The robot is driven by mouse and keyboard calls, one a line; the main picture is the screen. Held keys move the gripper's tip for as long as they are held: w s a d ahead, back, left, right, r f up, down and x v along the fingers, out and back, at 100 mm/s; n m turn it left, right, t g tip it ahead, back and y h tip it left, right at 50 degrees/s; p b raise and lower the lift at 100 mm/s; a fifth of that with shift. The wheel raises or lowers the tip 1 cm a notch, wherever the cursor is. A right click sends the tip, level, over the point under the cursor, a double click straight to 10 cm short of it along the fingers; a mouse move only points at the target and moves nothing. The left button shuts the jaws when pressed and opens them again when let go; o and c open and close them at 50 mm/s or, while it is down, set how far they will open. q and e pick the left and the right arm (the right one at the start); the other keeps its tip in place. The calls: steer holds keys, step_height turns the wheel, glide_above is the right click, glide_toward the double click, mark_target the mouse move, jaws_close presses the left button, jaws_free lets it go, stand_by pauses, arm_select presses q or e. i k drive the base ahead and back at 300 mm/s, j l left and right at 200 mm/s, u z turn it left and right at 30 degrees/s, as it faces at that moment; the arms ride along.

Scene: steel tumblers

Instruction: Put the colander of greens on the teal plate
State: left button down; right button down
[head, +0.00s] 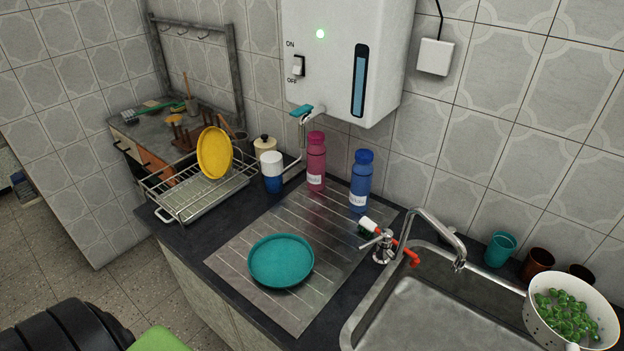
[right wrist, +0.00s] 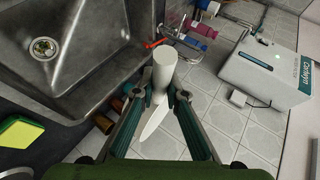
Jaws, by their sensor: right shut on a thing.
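The teal plate (head: 281,262) lies flat and empty on the ribbed drainboard. My right gripper (right wrist: 160,96) shows only in the right wrist view. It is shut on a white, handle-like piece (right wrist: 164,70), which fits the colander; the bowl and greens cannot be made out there. My left gripper is not in view.
The sink (head: 430,310) and its tap (head: 430,225) lie between colander and plate. A red-and-white brush (head: 370,229) is beside the tap. Pink (head: 316,162) and blue (head: 360,182) bottles stand behind the plate. A teal tumbler (head: 500,250) and brown tumblers (head: 537,264) stand behind the sink.

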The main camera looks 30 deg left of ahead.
mark_target(268, 278)
steer(key=j, duration=0.6)
steer(key=k+j+z, duration=0.1)
steer(key=j, duration=0.55)
steer(key=k+j, duration=0.1)
steer(key=j, duration=0.5)
steer(key=k+j+z, duration=0.1)
steer(key=j, duration=0.55)
